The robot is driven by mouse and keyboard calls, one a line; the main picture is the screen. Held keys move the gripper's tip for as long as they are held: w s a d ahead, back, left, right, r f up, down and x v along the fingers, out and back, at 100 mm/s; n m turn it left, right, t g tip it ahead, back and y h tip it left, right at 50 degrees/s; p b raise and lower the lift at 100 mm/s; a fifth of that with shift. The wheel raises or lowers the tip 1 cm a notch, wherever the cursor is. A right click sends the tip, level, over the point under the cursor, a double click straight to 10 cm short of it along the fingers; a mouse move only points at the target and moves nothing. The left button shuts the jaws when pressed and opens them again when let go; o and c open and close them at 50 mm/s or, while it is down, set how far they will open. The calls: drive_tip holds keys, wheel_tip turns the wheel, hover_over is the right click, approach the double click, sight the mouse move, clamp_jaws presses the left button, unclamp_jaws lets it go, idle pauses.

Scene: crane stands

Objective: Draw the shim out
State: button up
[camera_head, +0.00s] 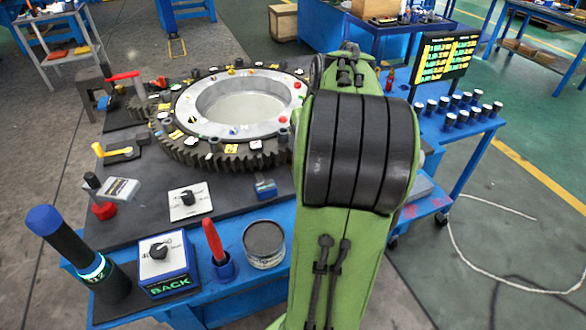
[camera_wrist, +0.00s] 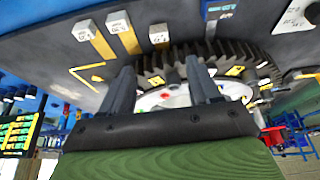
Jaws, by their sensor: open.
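My gripper (camera_wrist: 160,72) shows in the wrist view with its two dark fingers apart and nothing between them. In the head view it is hidden behind my green arm. Beyond the fingertips is the toothed ring gear (camera_wrist: 240,58), which also shows in the head view (camera_head: 170,148). Several small labelled blocks on strips lie near it: a white block (camera_wrist: 88,30), a second white block (camera_wrist: 118,22), a grey-white block (camera_wrist: 159,34) and a blue strip (camera_wrist: 218,10). Some of the strips are yellow. I cannot tell which piece is the shim.
A lit board (camera_head: 446,58) and several small cylinders stand at the right.

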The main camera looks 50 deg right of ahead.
drive_tip(key=b+x, duration=0.4)
drive_tip(key=x, duration=0.9)
drive_tip(key=shift+f, duration=0.1)
drive_tip(key=shift+s, duration=0.1)
clamp_jaws()
